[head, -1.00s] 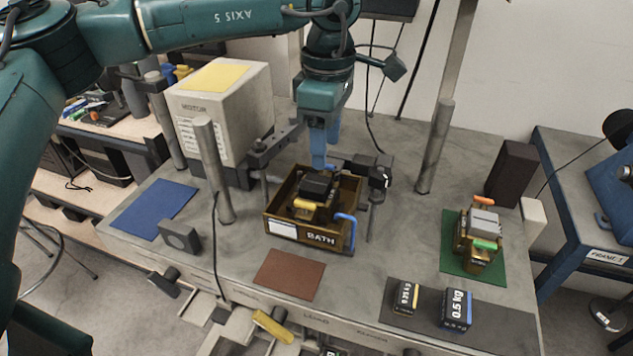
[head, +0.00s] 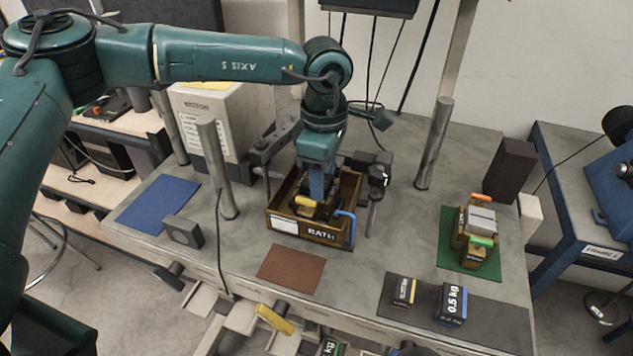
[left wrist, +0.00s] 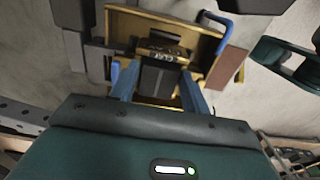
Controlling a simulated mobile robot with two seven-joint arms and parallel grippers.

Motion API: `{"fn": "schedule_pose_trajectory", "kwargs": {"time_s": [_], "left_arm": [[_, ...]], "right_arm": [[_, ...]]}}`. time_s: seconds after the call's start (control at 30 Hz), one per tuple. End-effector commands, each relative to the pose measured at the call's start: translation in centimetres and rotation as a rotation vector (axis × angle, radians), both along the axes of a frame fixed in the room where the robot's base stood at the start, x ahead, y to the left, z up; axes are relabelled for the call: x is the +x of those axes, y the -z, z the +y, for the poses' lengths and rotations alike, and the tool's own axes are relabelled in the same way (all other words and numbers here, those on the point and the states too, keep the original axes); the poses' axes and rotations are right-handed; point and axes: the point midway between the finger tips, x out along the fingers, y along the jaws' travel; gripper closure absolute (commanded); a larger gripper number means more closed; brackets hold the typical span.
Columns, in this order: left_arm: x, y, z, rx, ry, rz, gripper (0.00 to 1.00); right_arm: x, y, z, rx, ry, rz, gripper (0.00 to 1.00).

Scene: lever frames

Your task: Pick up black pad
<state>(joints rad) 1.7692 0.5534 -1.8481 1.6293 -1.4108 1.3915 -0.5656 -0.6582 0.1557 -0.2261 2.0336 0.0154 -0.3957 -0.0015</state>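In the head view my gripper mostly covers the block. My left gripper (head: 318,190) points down into the tray. In the left wrist view its two blue fingers (left wrist: 160,92) stand apart, one on each side of the block, and I see no clear grip. A flat dark mat (head: 500,322) lies at the table's front right. My right gripper is not in view.
Two weight boxes (head: 452,303) stand on the dark mat. A brown pad (head: 290,270) lies in front of the tray, a blue pad (head: 158,206) at left, a green pad (head: 446,240) at right. Metal posts (head: 433,145) flank the tray. A blue hook (head: 350,225) rises at its right corner.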

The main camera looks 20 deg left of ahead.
Motion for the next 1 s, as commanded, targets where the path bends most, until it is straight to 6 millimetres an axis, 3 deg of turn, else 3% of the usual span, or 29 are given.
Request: {"fn": "schedule_pose_trajectory", "kwargs": {"time_s": [0.47, 0.77, 1.0], "left_arm": [[0.0, -0.1, 0.0, 0.0, 0.0, 0.0, 0.93], [0.1, -0.6, 0.0, -0.002, -0.001, -0.003, 0.94], [0.1, -4.7, -0.1, -0.004, -0.001, -0.006, 0.94]], "right_arm": [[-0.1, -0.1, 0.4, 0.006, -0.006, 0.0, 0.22], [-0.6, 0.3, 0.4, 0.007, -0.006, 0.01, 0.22], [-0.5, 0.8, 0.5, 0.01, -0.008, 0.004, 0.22]]}}
